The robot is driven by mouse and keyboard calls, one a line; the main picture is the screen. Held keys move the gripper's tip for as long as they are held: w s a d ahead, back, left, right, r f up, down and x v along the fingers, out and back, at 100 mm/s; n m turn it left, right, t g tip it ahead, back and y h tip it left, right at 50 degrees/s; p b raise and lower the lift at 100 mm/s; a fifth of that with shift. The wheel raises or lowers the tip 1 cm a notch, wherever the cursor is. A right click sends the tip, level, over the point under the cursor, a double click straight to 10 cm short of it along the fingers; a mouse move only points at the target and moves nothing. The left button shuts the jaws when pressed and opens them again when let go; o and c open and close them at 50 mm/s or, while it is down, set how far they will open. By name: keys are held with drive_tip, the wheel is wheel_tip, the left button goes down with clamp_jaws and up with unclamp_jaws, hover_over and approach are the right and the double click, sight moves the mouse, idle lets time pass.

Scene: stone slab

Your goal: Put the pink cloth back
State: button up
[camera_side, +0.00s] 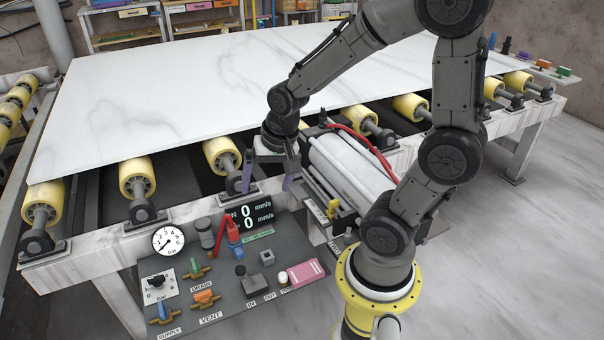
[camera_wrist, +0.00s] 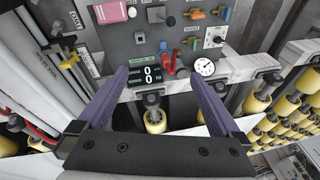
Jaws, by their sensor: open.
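The pink cloth (camera_side: 305,271) lies flat at the right end of the grey control panel in the side view. It also shows as a small pink patch at the upper left of the wrist view (camera_wrist: 110,13). My gripper (camera_side: 268,180) is open and empty, with its purple fingers pointing down near the slab's front edge, above and behind the panel. In the wrist view the open fingers (camera_wrist: 157,90) frame the digital display, and the cloth is well beyond them, touching nothing of mine.
White rolls (camera_side: 350,172) lie right of my gripper. The marble slab (camera_side: 200,90) spans yellow rollers.

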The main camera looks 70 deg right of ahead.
drive_tip(key=s+a+r+n+t, duration=0.2)
drive_tip(key=s+a+r+n, duration=0.5)
drive_tip(key=s+r+n, duration=0.3)
drive_tip(key=shift+s+a+r+n+y, duration=0.15)
drive_tip(key=shift+s+n+y, duration=0.1)
drive_tip(key=shift+n+y, duration=0.2)
idle(0.5)
